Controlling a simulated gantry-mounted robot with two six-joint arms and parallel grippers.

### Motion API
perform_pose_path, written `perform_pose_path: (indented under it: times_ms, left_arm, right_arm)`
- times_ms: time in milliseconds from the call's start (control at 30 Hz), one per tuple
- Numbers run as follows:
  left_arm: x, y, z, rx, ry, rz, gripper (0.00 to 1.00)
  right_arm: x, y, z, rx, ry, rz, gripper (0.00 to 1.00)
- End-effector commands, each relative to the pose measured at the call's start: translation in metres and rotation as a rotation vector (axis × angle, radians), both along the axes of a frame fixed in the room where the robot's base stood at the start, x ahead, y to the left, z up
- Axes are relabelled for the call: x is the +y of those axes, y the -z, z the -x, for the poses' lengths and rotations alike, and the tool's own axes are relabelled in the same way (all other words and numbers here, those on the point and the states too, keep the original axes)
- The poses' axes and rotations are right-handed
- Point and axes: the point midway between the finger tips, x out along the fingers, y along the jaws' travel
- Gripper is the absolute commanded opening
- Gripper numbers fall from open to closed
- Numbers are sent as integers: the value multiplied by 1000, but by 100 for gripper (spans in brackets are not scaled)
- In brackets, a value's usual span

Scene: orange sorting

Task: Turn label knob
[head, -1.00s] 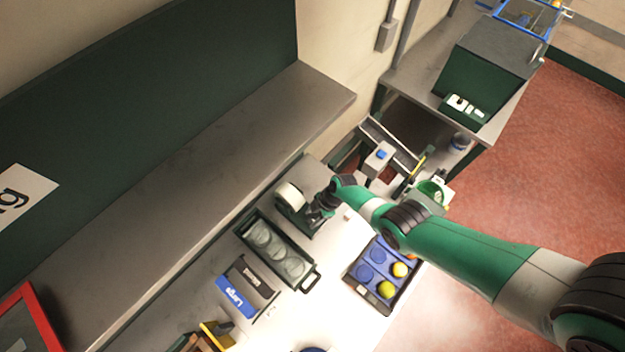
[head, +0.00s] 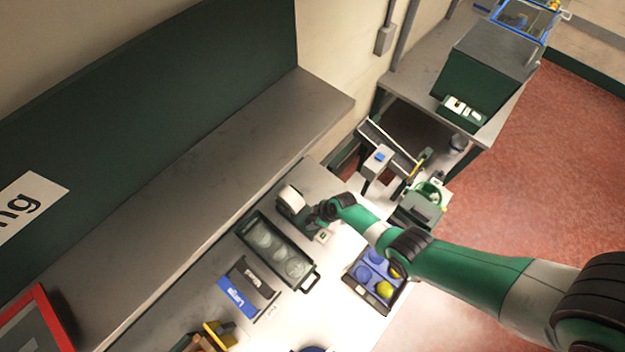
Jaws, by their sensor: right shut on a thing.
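The label dispenser (head: 287,206), a dark green unit with a white roll (head: 291,196) on top, stands on the table near the wall. My right gripper (head: 314,217) reaches it from the right and is shut at its right side. The knob is hidden behind the gripper and wrist, so the grip on it shows only by position. A small white label with a green mark (head: 323,236) shows just below the gripper. My left gripper is not in view.
A black tray with clear round containers (head: 247,229) stands left of the dispenser. Blue and black size sleeves (head: 236,300) lie in front. A green machine (head: 421,206) stands at right.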

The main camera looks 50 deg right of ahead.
Motion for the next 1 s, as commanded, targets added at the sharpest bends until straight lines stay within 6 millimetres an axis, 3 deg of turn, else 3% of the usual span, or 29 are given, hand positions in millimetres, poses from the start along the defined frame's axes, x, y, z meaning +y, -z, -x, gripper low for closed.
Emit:
perform_pose_path:
  times_ms: [467,1000]
  left_arm:
    - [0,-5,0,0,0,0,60]
    - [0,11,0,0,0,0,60]
  right_arm:
    - [3,0,0,-2,445,2,0]
    - [4,2,0,-1,893,1,0]
